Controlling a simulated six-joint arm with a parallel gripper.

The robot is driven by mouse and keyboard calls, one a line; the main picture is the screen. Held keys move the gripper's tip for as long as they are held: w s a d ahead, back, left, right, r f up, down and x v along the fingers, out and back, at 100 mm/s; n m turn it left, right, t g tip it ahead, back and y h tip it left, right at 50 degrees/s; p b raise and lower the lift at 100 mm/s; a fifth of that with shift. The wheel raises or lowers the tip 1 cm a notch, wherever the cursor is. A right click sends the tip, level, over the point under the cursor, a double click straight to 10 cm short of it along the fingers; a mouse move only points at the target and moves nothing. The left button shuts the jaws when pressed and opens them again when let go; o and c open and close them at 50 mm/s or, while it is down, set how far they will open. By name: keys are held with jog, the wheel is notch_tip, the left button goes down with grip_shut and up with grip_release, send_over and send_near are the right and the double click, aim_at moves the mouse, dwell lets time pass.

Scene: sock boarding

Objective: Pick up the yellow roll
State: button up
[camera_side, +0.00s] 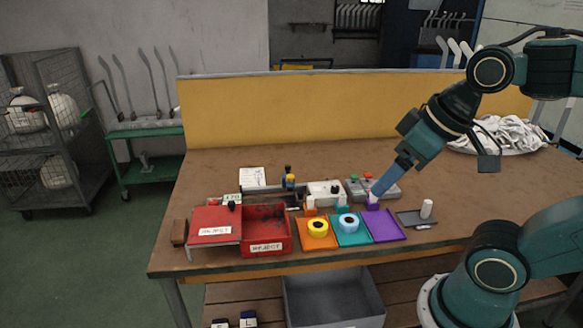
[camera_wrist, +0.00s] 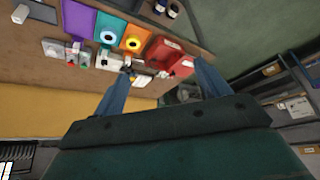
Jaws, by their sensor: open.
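The yellow roll (camera_side: 317,227) lies on the orange tray (camera_side: 304,241) near the front of the bench. In the wrist view the yellow roll (camera_wrist: 132,42) is also on the orange tray, beyond the fingertips. My gripper (camera_side: 380,190) is open and empty, above the back of the purple tray, up and to the right of the roll. In the wrist view my gripper (camera_wrist: 158,80) shows two blue fingers spread wide with nothing between them. The roll is fully visible and apart from the fingers.
A light blue roll (camera_side: 348,223) sits on the teal tray (camera_side: 352,240), beside the orange one. The purple tray (camera_side: 384,228) is right of that. A red reject bin (camera_side: 266,245) stands left. A button box (camera_side: 360,188) and a white-grey device (camera_side: 325,192) are behind.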

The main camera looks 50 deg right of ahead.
jog(key=w+d+m+g, duration=0.2)
jog(key=w+m, duration=0.3)
jog(key=w, duration=0.3)
jog(key=m+g+y, duration=0.3)
jog(key=m, duration=0.6)
send_over(318, 224)
jog(key=s, duration=0.3)
notch_tip(318, 224, down, 10)
jog(key=w+d+f+m+y, duration=0.2)
jog(key=d+f+m, duration=0.2)
jog(key=d+f, duration=0.3)
jog(key=shift+x, duration=4.85)
jog(key=shift+a, duration=0.15)
jog(key=shift+h, duration=0.3)
jog(key=shift+x, duration=2.5)
jog(key=shift+w+a, duration=0.1)
jog(key=shift+w, duration=0.05)
jog(key=shift+r, duration=0.1)
